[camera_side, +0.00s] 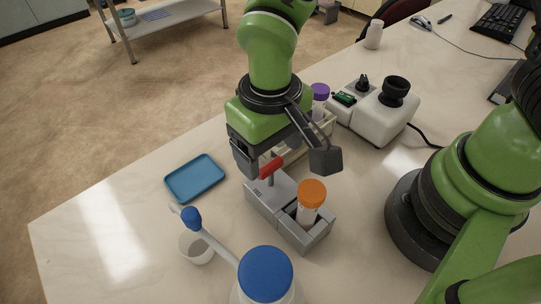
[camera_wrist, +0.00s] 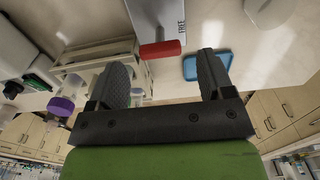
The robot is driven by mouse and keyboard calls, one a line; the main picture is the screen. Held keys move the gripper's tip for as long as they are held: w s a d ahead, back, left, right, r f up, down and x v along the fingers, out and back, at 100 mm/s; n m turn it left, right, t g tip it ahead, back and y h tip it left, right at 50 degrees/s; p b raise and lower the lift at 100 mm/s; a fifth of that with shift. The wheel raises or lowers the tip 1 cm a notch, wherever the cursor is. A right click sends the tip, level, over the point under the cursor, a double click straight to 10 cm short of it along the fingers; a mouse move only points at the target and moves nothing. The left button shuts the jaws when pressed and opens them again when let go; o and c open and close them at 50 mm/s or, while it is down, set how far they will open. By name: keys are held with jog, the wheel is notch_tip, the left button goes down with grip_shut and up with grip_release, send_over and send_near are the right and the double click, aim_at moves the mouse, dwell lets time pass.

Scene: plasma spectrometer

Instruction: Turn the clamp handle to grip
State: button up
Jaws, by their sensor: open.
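An orange-capped tube (camera_side: 312,194) stands upright in the block's slot. My gripper (camera_side: 285,160) is open above the clamp, one finger on each side of the handle in the side view. In the wrist view, the red handle (camera_wrist: 161,49) lies across the gap just ahead of the open fingertips (camera_wrist: 163,66), with no visible contact. The word FREE shows on the clamp's grey top (camera_wrist: 150,14) beside the handle.
A blue tray (camera_side: 195,178) lies left of the clamp. A white cup (camera_side: 196,247) and a blue-capped bottle (camera_side: 265,276) stand in front. Behind are a rack with a purple-capped tube (camera_side: 320,92) and a white instrument (camera_side: 383,118). The table's left front area is clear.

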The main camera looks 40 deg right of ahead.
aim_at(270, 175)
jog(key=shift+f, duration=1.3)
jog(key=c, duration=0.9)
